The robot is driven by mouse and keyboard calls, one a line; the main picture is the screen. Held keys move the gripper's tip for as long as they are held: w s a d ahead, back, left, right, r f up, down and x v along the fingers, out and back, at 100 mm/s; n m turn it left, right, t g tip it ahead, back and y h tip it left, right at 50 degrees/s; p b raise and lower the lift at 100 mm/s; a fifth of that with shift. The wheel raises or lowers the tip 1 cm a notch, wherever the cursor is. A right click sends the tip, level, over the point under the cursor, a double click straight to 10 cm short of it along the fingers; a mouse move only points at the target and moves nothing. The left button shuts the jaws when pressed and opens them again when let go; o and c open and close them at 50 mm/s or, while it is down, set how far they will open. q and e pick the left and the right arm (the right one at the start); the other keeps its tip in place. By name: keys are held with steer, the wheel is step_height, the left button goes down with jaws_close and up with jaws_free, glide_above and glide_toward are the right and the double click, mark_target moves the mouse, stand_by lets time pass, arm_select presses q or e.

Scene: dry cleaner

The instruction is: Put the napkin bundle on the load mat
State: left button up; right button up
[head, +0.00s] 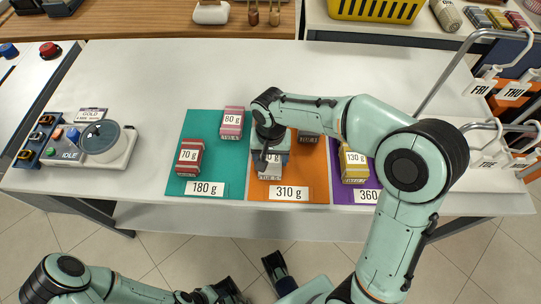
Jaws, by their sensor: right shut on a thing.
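Three coloured mats lie side by side on the white table: a teal mat (205,127) marked 180 g, an orange mat (257,189) marked 310 g and a purple mat (337,187) marked 360 g. My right gripper (269,158) points down over the orange mat, shut on a pale grey bundle (270,173). The gripper partly hides this bundle and its weight label; I cannot tell whether it touches the mat. No label reads napkin or load mat. My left gripper (226,291) is low at the bottom edge, away from the table; its jaw opening is unclear.
A red 70 g bundle (190,157) and a pink 80 g bundle (232,122) sit on teal. A dark brown bundle (308,143) is at the back of orange. A yellow 130 g bundle (354,164) is on purple, beside my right arm. A round-topped device (103,141) stands left.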

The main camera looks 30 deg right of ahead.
steer(key=shift+f, duration=0.2)
steer(key=o, duration=1.1)
steer(key=shift+r, duration=0.2)
step_height(320, 180, up, 12)
steer(key=shift+r+p, duration=0.1)
steer(key=shift+p, duration=1.05)
